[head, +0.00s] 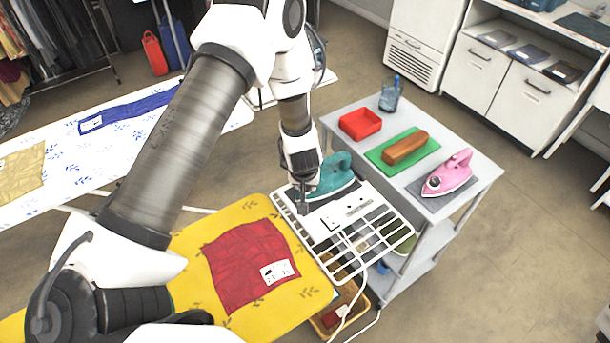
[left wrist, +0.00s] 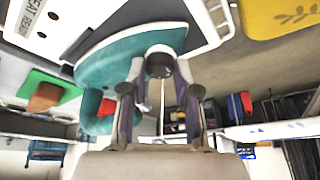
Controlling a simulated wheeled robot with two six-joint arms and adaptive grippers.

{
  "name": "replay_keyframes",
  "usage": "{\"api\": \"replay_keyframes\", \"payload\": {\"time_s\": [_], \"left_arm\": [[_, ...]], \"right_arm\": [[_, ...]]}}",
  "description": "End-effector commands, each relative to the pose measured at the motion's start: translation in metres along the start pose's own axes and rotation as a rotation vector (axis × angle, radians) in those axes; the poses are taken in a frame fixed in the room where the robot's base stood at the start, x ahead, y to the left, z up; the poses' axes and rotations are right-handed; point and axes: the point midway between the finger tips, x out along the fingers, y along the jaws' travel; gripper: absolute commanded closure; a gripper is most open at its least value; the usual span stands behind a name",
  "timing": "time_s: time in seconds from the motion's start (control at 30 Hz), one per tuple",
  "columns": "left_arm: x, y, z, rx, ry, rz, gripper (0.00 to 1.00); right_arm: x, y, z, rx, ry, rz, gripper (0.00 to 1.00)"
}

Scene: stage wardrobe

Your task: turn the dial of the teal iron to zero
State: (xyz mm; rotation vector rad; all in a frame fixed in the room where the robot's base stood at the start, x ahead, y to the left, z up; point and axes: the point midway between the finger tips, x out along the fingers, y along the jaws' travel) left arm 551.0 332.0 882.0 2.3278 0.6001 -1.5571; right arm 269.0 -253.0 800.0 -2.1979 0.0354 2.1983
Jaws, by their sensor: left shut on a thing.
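The teal iron (head: 338,174) rests on a white stand with a wire rack (head: 372,231), beside the yellow ironing board. It also shows large in the left wrist view (left wrist: 108,68). My left gripper (head: 303,203) reaches down at the iron's left side. In the left wrist view its two fingertips (left wrist: 161,74) are closed on a small dark round dial (left wrist: 160,60) at the edge of the teal body. The dial's mark and scale cannot be read. In the head view the gripper hides the dial. My right gripper is not in view.
A grey cart (head: 478,190) on the right holds a pink iron (head: 449,175), a brown block (head: 405,147) on a green mat and a red tray (head: 361,123). A red cloth (head: 247,262) lies on the yellow ironing board (head: 190,240). A white cord hangs below the rack.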

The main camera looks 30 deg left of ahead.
Motion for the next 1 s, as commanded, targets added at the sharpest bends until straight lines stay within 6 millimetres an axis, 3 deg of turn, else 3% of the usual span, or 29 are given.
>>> {"api": "replay_keyframes", "payload": {"time_s": [0.2, 0.73, 0.77, 0.8, 0.83, 1.0], "left_arm": [[-0.002, 0.001, -0.001, -0.074, 0.0, -0.031, 1.0], [0.0, 0.001, 0.0, -0.103, 0.002, -0.041, 1.0], [0.0, 0.001, 0.0, -0.102, 0.002, -0.041, 0.65], [0.0, 0.001, 0.0, -0.102, 0.002, -0.041, 0.51], [0.0, 0.001, 0.0, -0.102, 0.002, -0.041, 0.43], [0.0, 0.001, 0.0, -0.102, 0.001, -0.041, 0.43]], "right_arm": [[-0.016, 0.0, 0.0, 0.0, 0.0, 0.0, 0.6], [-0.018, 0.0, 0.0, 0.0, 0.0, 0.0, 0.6], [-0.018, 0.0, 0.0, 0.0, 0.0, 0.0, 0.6], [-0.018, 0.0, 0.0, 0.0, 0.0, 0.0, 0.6], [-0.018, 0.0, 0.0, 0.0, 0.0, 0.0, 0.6], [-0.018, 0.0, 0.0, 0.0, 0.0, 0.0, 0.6]]}}
